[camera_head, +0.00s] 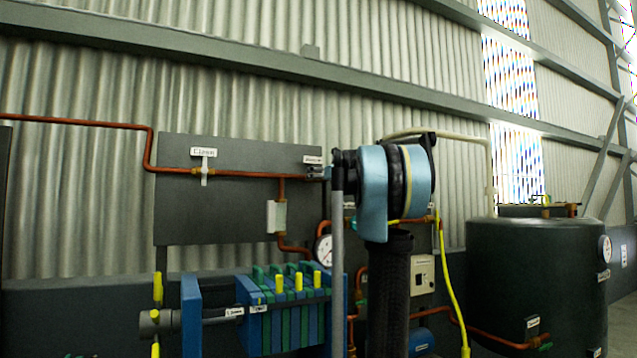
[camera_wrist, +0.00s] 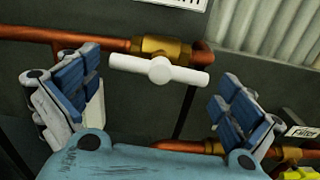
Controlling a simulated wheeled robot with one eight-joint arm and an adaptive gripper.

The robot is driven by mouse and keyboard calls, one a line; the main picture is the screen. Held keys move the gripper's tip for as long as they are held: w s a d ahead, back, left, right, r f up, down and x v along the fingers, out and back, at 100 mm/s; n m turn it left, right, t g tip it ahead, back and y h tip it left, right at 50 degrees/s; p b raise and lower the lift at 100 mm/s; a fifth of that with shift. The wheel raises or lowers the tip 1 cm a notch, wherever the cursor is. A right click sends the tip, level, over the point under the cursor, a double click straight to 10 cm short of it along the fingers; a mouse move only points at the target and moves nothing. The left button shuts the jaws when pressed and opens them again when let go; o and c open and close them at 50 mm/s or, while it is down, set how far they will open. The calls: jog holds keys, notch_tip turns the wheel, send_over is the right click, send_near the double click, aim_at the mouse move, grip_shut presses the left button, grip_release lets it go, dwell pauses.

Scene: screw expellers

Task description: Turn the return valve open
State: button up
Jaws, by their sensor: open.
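In the wrist view a valve with a brass body (camera_wrist: 162,47) sits on a copper pipe. Its white bar handle (camera_wrist: 160,71) lies roughly along the pipe, slightly tilted. A white label above it is cut off at the frame edge, so its name cannot be read. My gripper (camera_wrist: 160,92) is open, with one blue-padded finger on each side of the handle and visible gaps to both ends. In the head view my blue and black arm largely hides the gripper. A small white label (camera_head: 312,159) shows just left of the arm, too small to read.
Another valve with a white handle (camera_head: 204,170) is on the panel at left. A gauge (camera_head: 323,249) and a blue-green filter press (camera_head: 285,305) are below. A dark tank (camera_head: 530,275) stands at right. In the wrist view a "Filter" label (camera_wrist: 299,132) is near the right finger.

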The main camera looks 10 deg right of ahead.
jog(key=shift+x, duration=1.6)
jog(key=c, duration=0.8)
